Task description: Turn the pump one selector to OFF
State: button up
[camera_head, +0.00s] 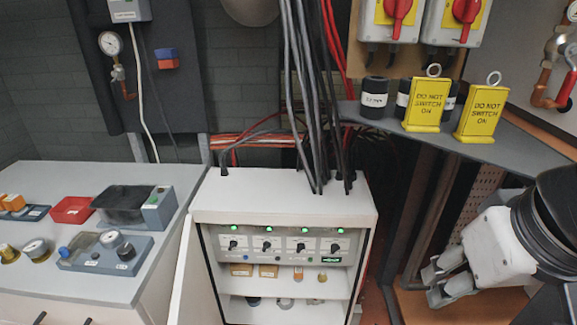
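A white cabinet (285,197) stands in the middle with its front open. Inside, near the top, is a pale control panel with a row of small black selectors, each under a lit green lamp. The leftmost selector (233,245) lies just inside the open door. The panel labels are too small to read, so I cannot tell which selector is pump one or the exact knob positions. My gripper (434,286) is at the lower right, well apart from the panel. Its two fingers point left with nothing visible between them; their opening is unclear.
The cabinet door (186,275) swings out to the left. Cables (305,100) drop onto the cabinet top. Yellow "DO NOT SWITCH ON" tags (426,105) stand on a grey shelf (510,150) above my gripper. A bench (60,175) with instruments is left.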

aim_at(233, 243)
jog(key=u, duration=0.7)
jog(key=i+l+u, duration=0.1)
jog(key=l, duration=0.15)
jog(key=i+l+u, duration=0.15)
jog(key=k+l, duration=0.05)
jog(key=l, duration=0.05)
